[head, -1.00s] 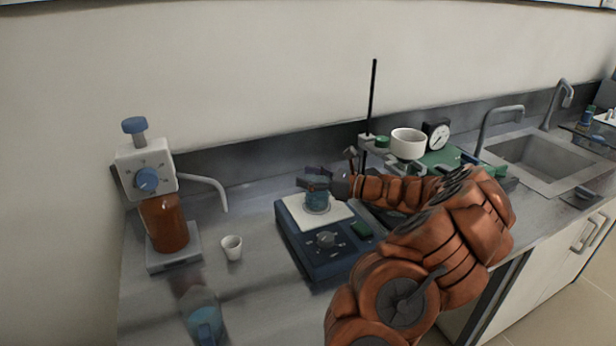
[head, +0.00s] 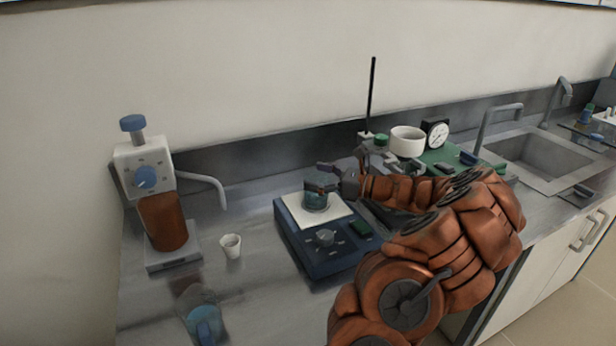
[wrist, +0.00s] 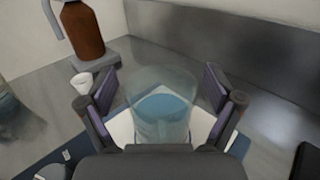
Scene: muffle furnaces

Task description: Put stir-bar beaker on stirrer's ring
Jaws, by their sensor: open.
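A clear beaker with blue liquid (head: 317,193) stands upright on the white top plate (head: 341,213) of the blue stirrer (head: 326,250). The beaker also shows in the wrist view (wrist: 162,105). It hides the ring beneath it, and I cannot make out a stir bar. My gripper (head: 335,172) is open at the beaker's right and back side. In the wrist view my open gripper's fingers (wrist: 163,98) stand on either side of the beaker, with visible gaps. A second beaker with blue liquid (head: 204,322) stands on the bench at the front left.
A brown bottle with a dispenser (head: 163,220) stands on a grey base at the left, its spout reaching right. A small white cup (head: 231,246) stands between it and the stirrer. A thin black rod (head: 371,95), white bowl (head: 407,141) and dial (head: 437,135) stand behind my arm.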

